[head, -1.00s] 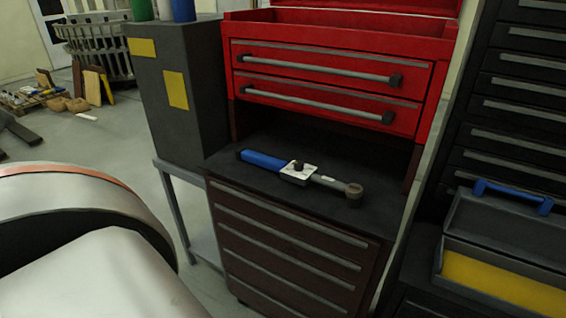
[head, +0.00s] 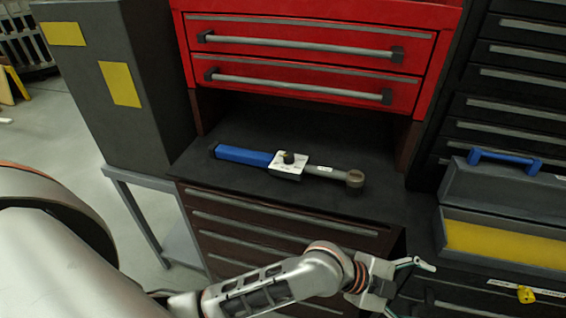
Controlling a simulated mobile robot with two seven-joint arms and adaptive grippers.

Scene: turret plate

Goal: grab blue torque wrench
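The blue torque wrench (head: 248,156) lies flat on the dark top of the tool cabinet (head: 200,165), under the red drawer unit. Its blue handle points left, a white block with a black knob sits mid-length, and its round grey head is at the right. My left gripper (head: 412,290) is at the lower right, in front of and below the wrench's head end, apart from it. Its fingers appear spread and hold nothing visible; the lower one is partly cut off by the frame edge. My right gripper is not in view.
The red drawer unit (head: 305,60) overhangs the back of the cabinet top. A dark grey box (head: 125,135) with yellow labels stands at the left. An open toolbox (head: 505,195) with a blue handle and yellow inside stands at the right. The cabinet top around the wrench is clear.

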